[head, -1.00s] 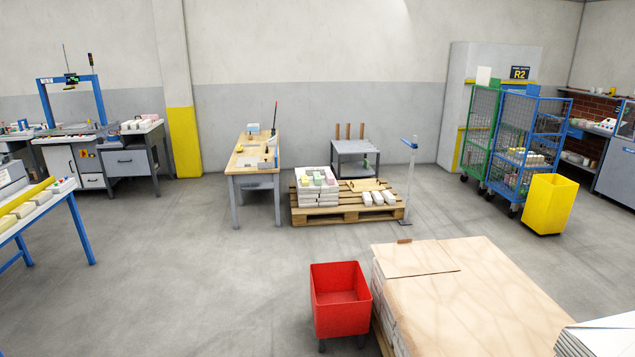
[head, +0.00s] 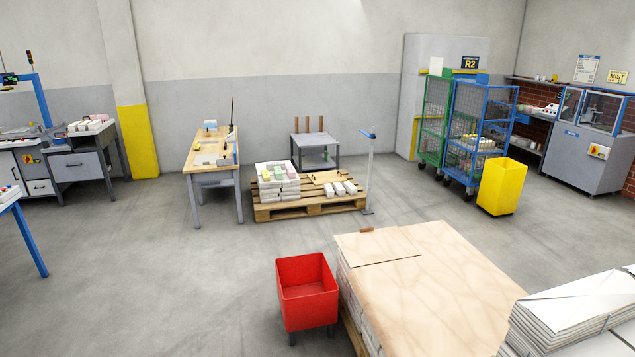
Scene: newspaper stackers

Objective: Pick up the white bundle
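Several white bundles are in view, and I cannot tell which one the task means. A stack of white bundles (head: 278,191), with some coloured ones on top, sits on the left part of a wooden pallet (head: 310,209). A short row of small white bundles (head: 341,188) lies on the pallet's right part. A large stack of white folded sheets (head: 565,318) is at the bottom right, cut off by the picture edge. More pale bundles (head: 88,123) lie on a grey desk at the left. Neither of my grippers is in view.
A red bin (head: 307,292) stands beside a large stack topped with brown paper (head: 430,285) in the foreground. A wooden table (head: 211,152) stands left of the pallet. A blue cage cart (head: 478,130) and yellow bin (head: 502,187) stand at the right. Open floor lies left of the red bin.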

